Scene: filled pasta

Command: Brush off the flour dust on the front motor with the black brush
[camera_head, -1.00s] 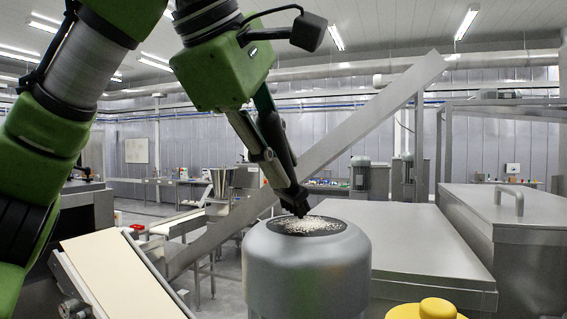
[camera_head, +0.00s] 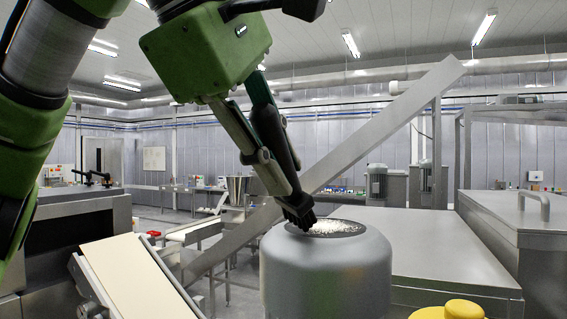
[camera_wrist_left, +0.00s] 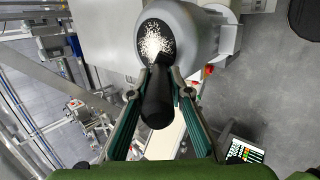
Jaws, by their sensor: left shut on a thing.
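The front motor (camera_head: 325,275) is a grey rounded cylinder standing upright in the middle of the head view. White flour dust (camera_head: 338,226) lies speckled on its dark round top. My left gripper (camera_head: 282,185) is shut on the black brush (camera_head: 297,207), which points down. The brush tip is at the left part of the motor's top; I cannot tell whether it touches. In the left wrist view the brush (camera_wrist_left: 157,100) sits between the fingers, its tip at the near edge of the flour (camera_wrist_left: 154,42) on the motor (camera_wrist_left: 197,42). My right gripper is out of view.
A pale conveyor (camera_head: 135,275) slopes at the left front. A flat steel cover (camera_head: 430,250) lies right of the motor, with a handled steel lid (camera_head: 515,215) beyond. A yellow rounded part (camera_head: 448,310) is at the bottom right. A slanted metal beam (camera_head: 385,130) rises behind.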

